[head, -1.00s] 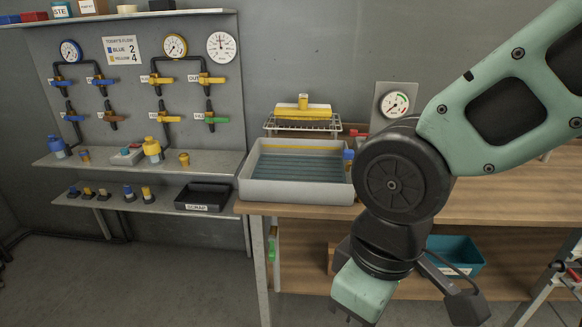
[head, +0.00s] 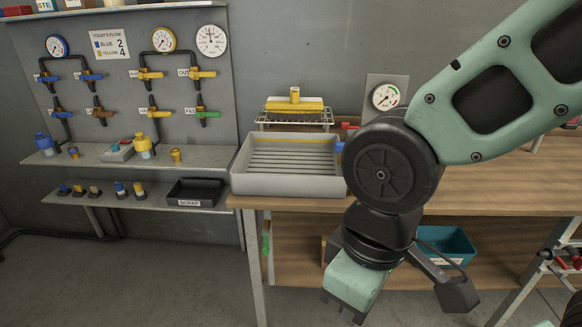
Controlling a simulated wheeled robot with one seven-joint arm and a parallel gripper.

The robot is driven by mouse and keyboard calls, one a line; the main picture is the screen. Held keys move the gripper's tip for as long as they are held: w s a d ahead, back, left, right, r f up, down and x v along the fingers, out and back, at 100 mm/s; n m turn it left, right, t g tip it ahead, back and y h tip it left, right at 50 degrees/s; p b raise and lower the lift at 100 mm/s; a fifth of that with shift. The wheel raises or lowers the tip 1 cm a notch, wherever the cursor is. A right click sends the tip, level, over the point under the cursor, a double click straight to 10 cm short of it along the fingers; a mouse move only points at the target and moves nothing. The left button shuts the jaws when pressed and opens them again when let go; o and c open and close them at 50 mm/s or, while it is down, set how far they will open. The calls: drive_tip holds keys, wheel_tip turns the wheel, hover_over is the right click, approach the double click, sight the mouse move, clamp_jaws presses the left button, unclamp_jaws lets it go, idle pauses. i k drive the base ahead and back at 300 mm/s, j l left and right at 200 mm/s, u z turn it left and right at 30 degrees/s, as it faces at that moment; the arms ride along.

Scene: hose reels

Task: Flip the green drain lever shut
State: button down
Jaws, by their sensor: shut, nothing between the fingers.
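A narrow green lever (head: 266,240) hangs upright under the bench's left end, beside the front leg, below the tray. Another green handle (head: 207,114) sits on the wall panel's lower right valve and points right. The grey tray (head: 290,185) stands on the bench's left end; its ribbed floor shows, with no blue water visible. My gripper (head: 343,308) points down in front of the bench, right of and lower than the hanging lever, apart from it. It is shut and empty; its fingertips are small and partly cut off by its housing.
The wooden bench top (head: 480,190) is behind my arm. A teal bin (head: 446,243) is on its lower shelf. A black scrap bin (head: 195,192) sits on the left shelf. A yellow-topped rack (head: 295,108) stands behind the tray. The floor at left is clear.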

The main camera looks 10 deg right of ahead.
sight(266, 249)
drive_tip(key=i+l, duration=0.2)
drive_tip(key=i, duration=0.3)
drive_tip(key=i+u, duration=0.2)
drive_tip(key=k+u, duration=0.1)
drive_tip(key=u, duration=1.35)
